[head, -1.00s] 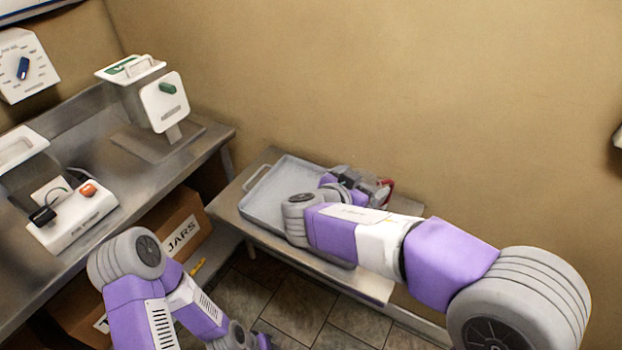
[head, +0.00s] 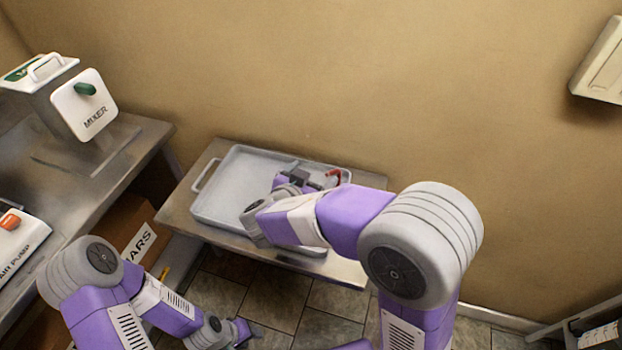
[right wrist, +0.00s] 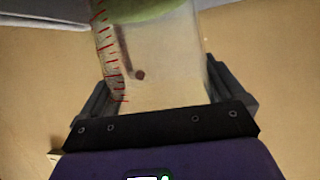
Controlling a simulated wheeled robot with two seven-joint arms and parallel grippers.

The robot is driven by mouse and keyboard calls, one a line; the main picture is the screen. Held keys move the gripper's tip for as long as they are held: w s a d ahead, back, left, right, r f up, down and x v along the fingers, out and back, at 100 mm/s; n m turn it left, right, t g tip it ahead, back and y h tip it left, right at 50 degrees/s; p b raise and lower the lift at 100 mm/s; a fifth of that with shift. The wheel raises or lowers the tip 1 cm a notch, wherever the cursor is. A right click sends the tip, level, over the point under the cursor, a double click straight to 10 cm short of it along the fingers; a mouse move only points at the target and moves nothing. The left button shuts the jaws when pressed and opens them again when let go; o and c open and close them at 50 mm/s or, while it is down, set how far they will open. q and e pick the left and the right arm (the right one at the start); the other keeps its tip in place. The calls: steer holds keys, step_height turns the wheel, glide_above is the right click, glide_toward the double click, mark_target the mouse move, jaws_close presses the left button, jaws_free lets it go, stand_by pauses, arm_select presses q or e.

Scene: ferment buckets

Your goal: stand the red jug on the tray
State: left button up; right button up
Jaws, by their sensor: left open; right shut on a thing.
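The grey tray (head: 226,180) lies on a low metal table below the wall. My right gripper (head: 312,180) is over the tray's right part, shut on the red jug (head: 333,178), of which only a small red and whitish bit shows in the head view. In the right wrist view the jug (right wrist: 165,60) is a pale see-through body with red scale marks, between the dark fingers. I cannot tell whether its base touches the tray. My left gripper (head: 243,332) is low over the floor tiles, open and away from the tray.
A steel bench at left holds a mixer (head: 85,105) and an air pump box (head: 20,240). A cardboard jars box (head: 135,235) is under it. The low table (head: 180,205) stands against the wall. The tray's left half is clear.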

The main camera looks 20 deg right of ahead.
steer(key=shift+f+b, duration=0.15)
steer(key=shift+b, duration=0.15)
steer(key=o, duration=1.1)
steer(key=shift+o, duration=0.2)
steer(key=shift+r+p, duration=0.35)
steer(key=shift+p, duration=0.15)
steer(key=p+v, duration=0.1)
steer(key=v, duration=1)
steer(key=shift+s+a, duration=0.25)
steer(key=shift+s, duration=0.05)
